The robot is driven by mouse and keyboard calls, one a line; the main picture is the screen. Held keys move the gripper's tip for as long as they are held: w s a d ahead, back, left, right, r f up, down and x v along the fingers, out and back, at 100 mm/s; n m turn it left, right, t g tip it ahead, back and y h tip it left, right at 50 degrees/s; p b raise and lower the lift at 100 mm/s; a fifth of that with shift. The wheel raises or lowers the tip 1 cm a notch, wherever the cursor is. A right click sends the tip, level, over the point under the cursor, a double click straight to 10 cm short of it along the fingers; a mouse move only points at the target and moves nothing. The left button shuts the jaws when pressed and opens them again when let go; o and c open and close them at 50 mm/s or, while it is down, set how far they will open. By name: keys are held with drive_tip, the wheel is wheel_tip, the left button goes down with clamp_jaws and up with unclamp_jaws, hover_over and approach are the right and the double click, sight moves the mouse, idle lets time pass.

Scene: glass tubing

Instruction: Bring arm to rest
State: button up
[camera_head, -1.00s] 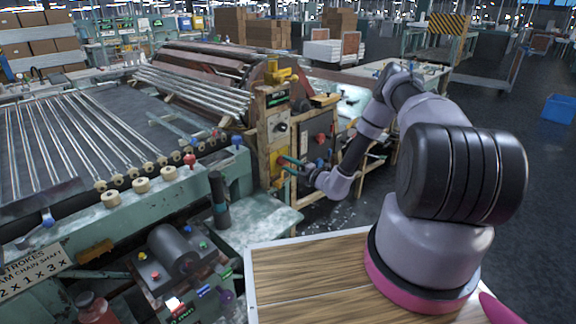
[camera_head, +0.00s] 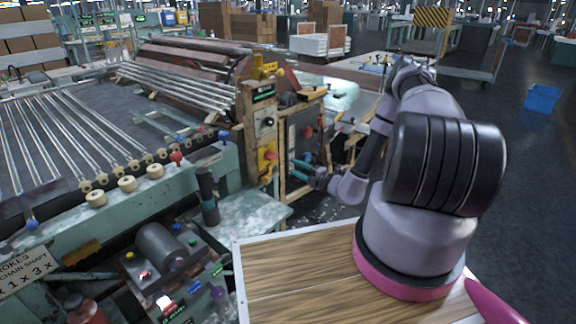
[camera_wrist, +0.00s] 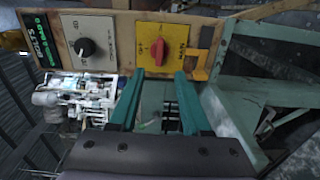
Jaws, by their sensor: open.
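My gripper (camera_head: 295,168) is open and empty, with two teal fingers, at the end of my bent arm. It is to the right of the wooden control panel (camera_head: 250,138) and apart from the switch. The panel carries a red rotary switch on a yellow plate (camera_head: 268,158) and a dark knob (camera_head: 268,122) above it. In the wrist view, my open fingers (camera_wrist: 159,76) point toward the panel. The red switch (camera_wrist: 158,49) shows just beyond the fingertips, and the dark knob (camera_wrist: 85,47) is to its left. Nothing is between the fingers.
The machine with glass tubes (camera_head: 180,88) fills the left side. A green ledge (camera_head: 240,215) juts out below the panel. A blue bin (camera_head: 542,98) is on the floor at far right. The floor (camera_head: 530,180) right of my arm looks clear.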

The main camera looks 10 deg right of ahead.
drive_tip(key=shift+s+d, duration=0.15)
drive_tip(key=shift+s, duration=0.05)
drive_tip(key=s+a+r+n+g+y, duration=0.1)
drive_tip(key=s+a+r+n+g, duration=0.25)
drive_tip(key=r+n, duration=0.55)
drive_tip(key=s+a+r+n+g+y, duration=0.1)
drive_tip(key=s+a+r+n+g, duration=0.15)
drive_tip(key=r+n+g, duration=0.6)
drive_tip(key=s+a+r+n+g+y, duration=0.1)
drive_tip(key=s+a+r+n, duration=0.2)
drive_tip(key=r+n, duration=0.65)
drive_tip(key=s+d+r+n+t+h, duration=0.2)
drive_tip(key=s+d+r+n+h, duration=0.2)
drive_tip(key=s+r+n, duration=0.4)
drive_tip(key=s+d+r+n+t+h, duration=0.3)
drive_tip(key=s+r+n+h, duration=0.4)
drive_tip(key=s+r, duration=0.7)
drive_tip(key=shift+d+r+n+t+h, duration=0.3)
drive_tip(key=shift+d+r+n, duration=0.1)
drive_tip(key=shift+d+r, duration=0.15)
drive_tip(key=shift+s, duration=0.1)
